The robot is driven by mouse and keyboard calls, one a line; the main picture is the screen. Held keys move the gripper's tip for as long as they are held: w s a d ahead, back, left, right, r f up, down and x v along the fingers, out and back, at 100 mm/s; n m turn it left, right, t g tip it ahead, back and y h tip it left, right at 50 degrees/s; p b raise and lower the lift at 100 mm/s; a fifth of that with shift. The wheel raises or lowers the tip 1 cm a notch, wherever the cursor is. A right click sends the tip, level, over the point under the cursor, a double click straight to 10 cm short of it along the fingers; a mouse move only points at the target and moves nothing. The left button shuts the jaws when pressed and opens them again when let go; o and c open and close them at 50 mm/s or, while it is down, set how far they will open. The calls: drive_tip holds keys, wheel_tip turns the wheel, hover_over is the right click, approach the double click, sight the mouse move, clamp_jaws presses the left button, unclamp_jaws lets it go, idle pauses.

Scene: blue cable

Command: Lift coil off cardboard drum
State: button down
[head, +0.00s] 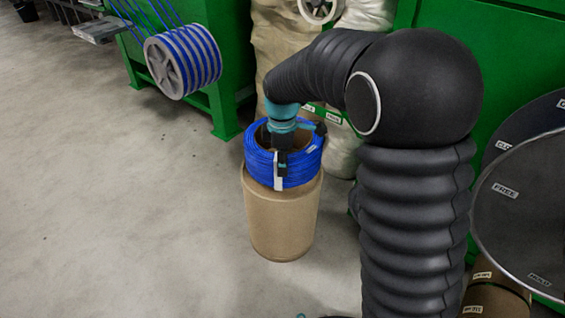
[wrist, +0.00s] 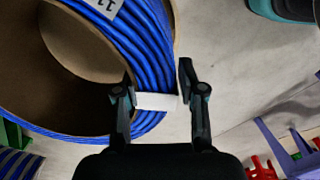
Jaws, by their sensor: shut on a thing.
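The blue cable coil (head: 302,165) sits around the top of the brown cardboard drum (head: 282,222) in the head view. My gripper (head: 281,165) reaches down onto the near side of the coil, beside a white tag or band. In the wrist view my gripper (wrist: 158,92) has one finger inside the coil's ring and the other outside, with the blue strands (wrist: 150,62) and a white band (wrist: 155,101) between them. It is shut on the coil wall. The drum's inner wall (wrist: 32,60) shows at the left. The coil's far underside is hidden.
A reel with blue cable (head: 182,62) hangs at the upper left by a green machine (head: 225,90). Pale sacks (head: 283,50) stand behind the drum. Large dark discs (head: 520,205) stand at the right. The grey floor (head: 120,200) left of the drum is clear.

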drive_tip(key=shift+r+p, duration=1.35)
drive_tip(key=shift+r, duration=0.55)
